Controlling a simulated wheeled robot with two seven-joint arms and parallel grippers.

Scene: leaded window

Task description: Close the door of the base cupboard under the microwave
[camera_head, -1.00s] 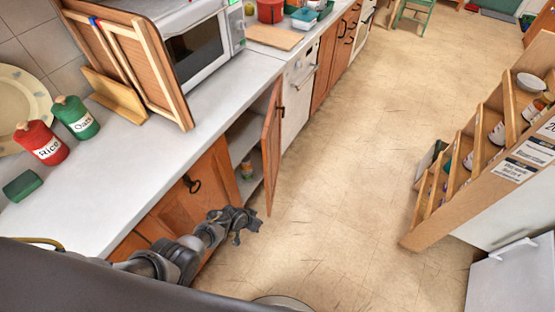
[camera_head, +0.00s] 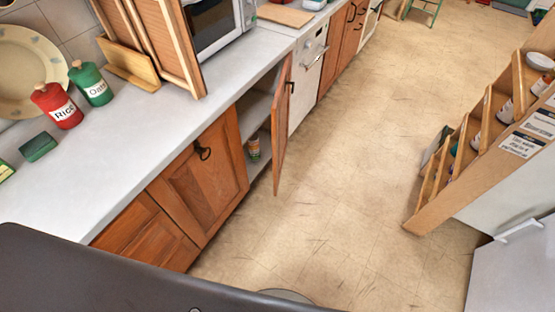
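The wooden cupboard door (camera_head: 282,127) stands open, swung out from the base cupboard over the floor. It has a dark handle near its top outer part. The open cupboard (camera_head: 257,112) shows a shelf and a small can (camera_head: 253,147) inside. The microwave (camera_head: 219,24) sits on the counter above and a little behind the opening. Neither of my grippers shows in the head view.
A closed wooden cupboard door (camera_head: 203,175) lies nearer along the same counter. The grey counter (camera_head: 130,135) holds red and green canisters. The floor (camera_head: 340,170) is clear between the counter and the wooden shelf rack (camera_head: 436,190) on the right.

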